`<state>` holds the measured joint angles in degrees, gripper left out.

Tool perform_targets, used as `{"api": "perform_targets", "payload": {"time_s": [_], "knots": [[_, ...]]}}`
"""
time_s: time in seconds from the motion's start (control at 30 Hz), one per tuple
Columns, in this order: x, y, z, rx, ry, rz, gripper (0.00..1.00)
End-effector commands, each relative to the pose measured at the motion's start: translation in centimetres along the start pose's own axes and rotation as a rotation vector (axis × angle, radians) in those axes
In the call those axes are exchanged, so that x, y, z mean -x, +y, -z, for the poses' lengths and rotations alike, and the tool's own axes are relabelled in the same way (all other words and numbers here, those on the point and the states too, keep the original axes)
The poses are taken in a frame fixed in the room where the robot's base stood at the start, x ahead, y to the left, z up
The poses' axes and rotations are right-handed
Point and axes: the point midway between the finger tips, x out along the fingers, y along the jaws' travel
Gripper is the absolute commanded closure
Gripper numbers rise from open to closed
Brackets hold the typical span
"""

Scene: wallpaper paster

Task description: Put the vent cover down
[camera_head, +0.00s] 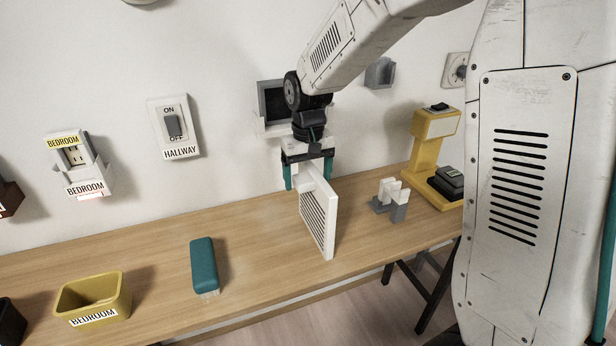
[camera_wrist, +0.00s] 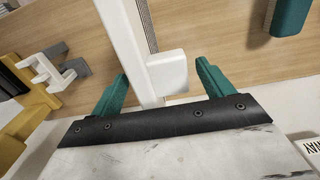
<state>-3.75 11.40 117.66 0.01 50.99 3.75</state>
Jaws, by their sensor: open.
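The vent cover (camera_head: 318,217) is a white slatted panel that stands upright on its edge on the wooden table (camera_head: 260,225). My gripper (camera_head: 308,180) is above its top edge, with one teal finger on each side. In the wrist view the vent cover (camera_wrist: 122,35) and its white block-shaped handle (camera_wrist: 167,72) lie between the fingertips of my gripper (camera_wrist: 160,80). Gaps show between the fingers and the handle, so my gripper is open around it. The lower edge of the vent cover appears to rest on the table.
A teal block-like tool (camera_head: 203,264) and a yellow bin (camera_head: 93,300) labelled BEDROOM are to the left. A grey and white bracket (camera_head: 391,200) and a yellow stand (camera_head: 432,155) are to the right. A HALLWAY switch (camera_head: 173,127) is on the wall. Bare table lies left of the vent cover.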

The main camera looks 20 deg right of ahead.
Motion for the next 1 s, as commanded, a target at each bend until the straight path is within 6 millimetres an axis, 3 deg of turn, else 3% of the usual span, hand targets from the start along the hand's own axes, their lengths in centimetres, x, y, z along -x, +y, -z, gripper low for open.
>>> {"api": "perform_targets", "payload": {"time_s": [0.5, 0.63, 0.87, 1.0], "knots": [[9.9, 0.0, 0.0, 0.000, 0.003, 0.000, 0.20], [11.3, 0.0, 0.0, 0.000, 0.003, 0.000, 0.20], [12.0, 0.1, -0.3, 0.000, 0.003, 0.000, 0.20], [13.3, 0.6, -3.3, -0.001, 0.017, 0.001, 0.20]]}}
